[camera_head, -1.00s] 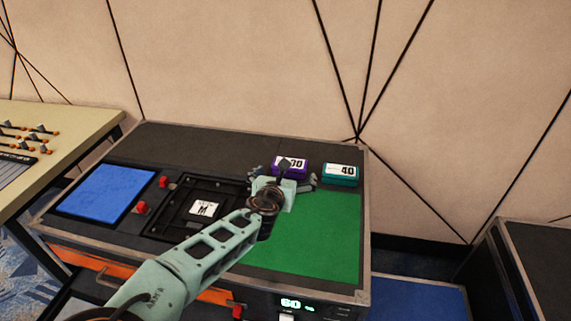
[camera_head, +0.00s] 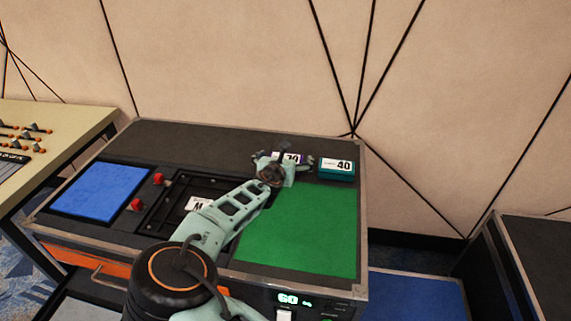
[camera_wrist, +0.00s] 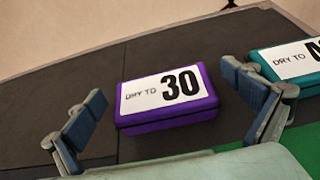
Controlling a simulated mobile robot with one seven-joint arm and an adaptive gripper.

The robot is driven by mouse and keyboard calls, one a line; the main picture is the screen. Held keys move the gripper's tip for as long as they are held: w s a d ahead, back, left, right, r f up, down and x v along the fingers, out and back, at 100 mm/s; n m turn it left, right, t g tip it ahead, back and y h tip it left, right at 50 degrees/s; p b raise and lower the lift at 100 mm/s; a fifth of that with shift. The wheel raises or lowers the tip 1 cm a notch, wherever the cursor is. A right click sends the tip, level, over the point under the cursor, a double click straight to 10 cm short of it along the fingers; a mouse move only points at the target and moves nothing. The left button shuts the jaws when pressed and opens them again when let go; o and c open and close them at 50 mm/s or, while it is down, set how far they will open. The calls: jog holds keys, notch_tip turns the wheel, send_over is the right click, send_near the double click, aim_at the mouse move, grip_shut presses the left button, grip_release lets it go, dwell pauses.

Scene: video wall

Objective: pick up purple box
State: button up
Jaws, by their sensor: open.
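The purple box (camera_wrist: 167,97) lies on the dark cart top, with a white label reading "DRY TO 30". In the head view the purple box (camera_head: 291,157) is partly hidden behind my gripper (camera_head: 284,170). In the wrist view my gripper (camera_wrist: 168,122) is open, with one finger to the left of the box and one to the right. The box is ahead of and between the fingers, and I see gaps on both sides. The gripper holds nothing.
A teal box (camera_head: 337,168) labelled 40 sits close to the right of the purple box. A green pad (camera_head: 305,230), a blue pad (camera_head: 100,192) and red knobs (camera_head: 137,204) are on the cart top. The wall rises behind the cart. Bare dark surface (camera_wrist: 75,92) lies left of the box.

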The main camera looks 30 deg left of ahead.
jog(key=c, duration=1.2)
jog(key=shift+w, duration=0.1)
jog(key=shift+c, duration=0.9)
jog(key=shift+r, duration=0.1)
